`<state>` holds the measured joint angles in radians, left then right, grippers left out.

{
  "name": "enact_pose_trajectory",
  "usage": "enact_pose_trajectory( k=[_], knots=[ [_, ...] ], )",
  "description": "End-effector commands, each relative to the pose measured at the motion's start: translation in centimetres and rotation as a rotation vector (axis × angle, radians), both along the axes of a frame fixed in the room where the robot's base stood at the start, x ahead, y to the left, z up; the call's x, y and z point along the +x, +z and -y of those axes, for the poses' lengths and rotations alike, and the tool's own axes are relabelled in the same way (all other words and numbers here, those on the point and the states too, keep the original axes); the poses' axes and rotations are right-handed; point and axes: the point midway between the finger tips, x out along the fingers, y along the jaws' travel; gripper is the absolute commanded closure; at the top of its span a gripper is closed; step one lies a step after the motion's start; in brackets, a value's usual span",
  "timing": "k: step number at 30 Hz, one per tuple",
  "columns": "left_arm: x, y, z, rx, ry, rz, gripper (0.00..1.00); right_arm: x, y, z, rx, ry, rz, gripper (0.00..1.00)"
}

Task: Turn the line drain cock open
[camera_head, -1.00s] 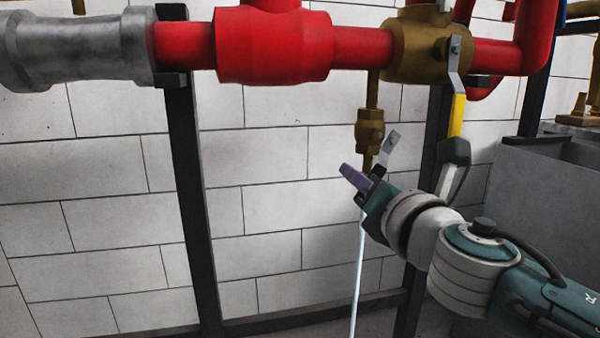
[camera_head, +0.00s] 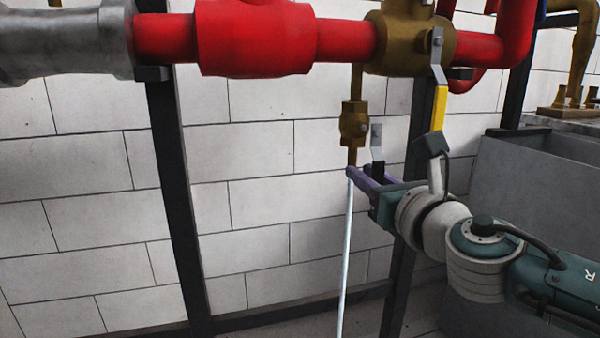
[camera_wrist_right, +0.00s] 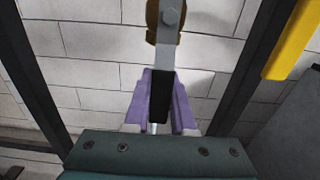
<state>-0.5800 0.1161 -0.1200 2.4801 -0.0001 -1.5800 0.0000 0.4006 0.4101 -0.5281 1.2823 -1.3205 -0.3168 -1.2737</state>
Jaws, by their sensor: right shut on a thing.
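The line drain cock (camera_head: 354,122) is a small brass valve hanging on a thin pipe under the large brass valve. Its grey lever (camera_head: 377,143) hangs downward, close to vertical, ending in a black grip. My right gripper (camera_head: 358,174) is shut on this lever at its black grip. In the right wrist view, the purple fingers of the right gripper (camera_wrist_right: 161,78) stand on both sides of the black grip (camera_wrist_right: 160,98), below the brass body (camera_wrist_right: 168,20). A pale stream (camera_head: 346,250) runs straight down below the cock's outlet. My left gripper is out of view.
A yellow-handled lever (camera_head: 440,105) of the large brass valve (camera_head: 408,42) hangs close to my right wrist. A dark upright (camera_head: 175,180) stands left, another behind my gripper. A grey tank (camera_head: 530,190) is at right. Wall space left of the stream is clear.

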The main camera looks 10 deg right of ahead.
Motion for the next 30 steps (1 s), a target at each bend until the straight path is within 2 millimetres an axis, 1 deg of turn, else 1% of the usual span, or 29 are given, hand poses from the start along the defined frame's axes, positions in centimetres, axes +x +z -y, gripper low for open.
enact_pose_trajectory(
  k=[11, 12, 19, 20, 27, 30],
  knots=[
    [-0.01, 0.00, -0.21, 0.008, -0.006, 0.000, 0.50, 0.03, 0.12, 0.10, -0.010, -0.001, 0.003, 1.00],
    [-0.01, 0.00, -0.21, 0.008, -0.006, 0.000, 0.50, 0.03, 0.12, 0.10, -0.010, -0.001, 0.003, 0.74],
    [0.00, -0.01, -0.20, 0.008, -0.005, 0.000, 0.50, 0.02, 0.08, 0.07, -0.008, -0.001, 0.002, 0.49],
    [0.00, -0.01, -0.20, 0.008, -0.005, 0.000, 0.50, 0.02, 0.07, 0.07, -0.007, -0.001, 0.002, 0.46],
    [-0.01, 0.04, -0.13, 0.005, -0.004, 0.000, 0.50, -0.04, 0.05, 0.05, -0.006, 0.000, 0.001, 0.46],
    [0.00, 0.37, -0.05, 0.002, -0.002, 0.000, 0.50, -0.57, 0.10, 0.07, -0.006, 0.000, 0.000, 0.46]
  ],
)
